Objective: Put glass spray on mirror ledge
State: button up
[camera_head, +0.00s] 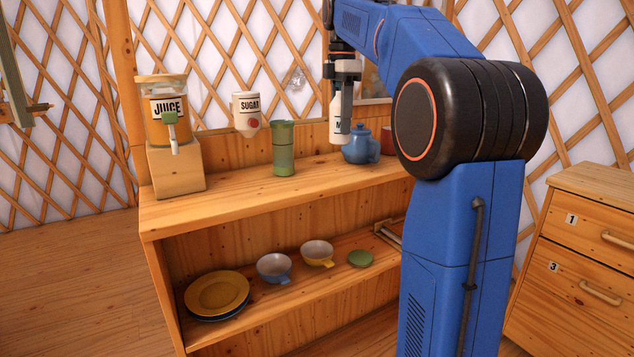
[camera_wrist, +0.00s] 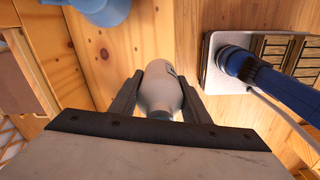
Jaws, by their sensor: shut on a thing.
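My gripper (camera_head: 342,100) hangs above the back of the shelf top. It is shut on a white bottle (camera_head: 337,128), whose label shows only the letter M. In the wrist view the white bottle (camera_wrist: 160,88) sits between the two dark fingers of my gripper (camera_wrist: 160,92). I cannot tell whether it touches a surface below. I cannot identify a glass spray for certain. A small clear object (camera_head: 297,78) shows against the lattice. The mirror and its ledge cannot be made out clearly behind my arm.
A blue teapot (camera_head: 361,146) stands close right of the bottle. A green cup (camera_head: 284,149), sugar jar (camera_head: 246,113) and juice dispenser (camera_head: 168,118) are to the left. Plates and bowls fill the lower shelf (camera_head: 300,275). A drawer cabinet (camera_head: 585,215) stands right.

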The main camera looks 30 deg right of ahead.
aim_at(338, 138)
jog(key=f, duration=0.5)
jog(key=shift+a, duration=0.3)
jog(key=shift+d+f, duration=0.1)
jog(key=shift+f, duration=2.4)
jog(key=shift+f, duration=0.1)
jog(key=o, duration=1.2)
notch_tip(338, 138, up, 12)
jog(key=shift+r, duration=0.15)
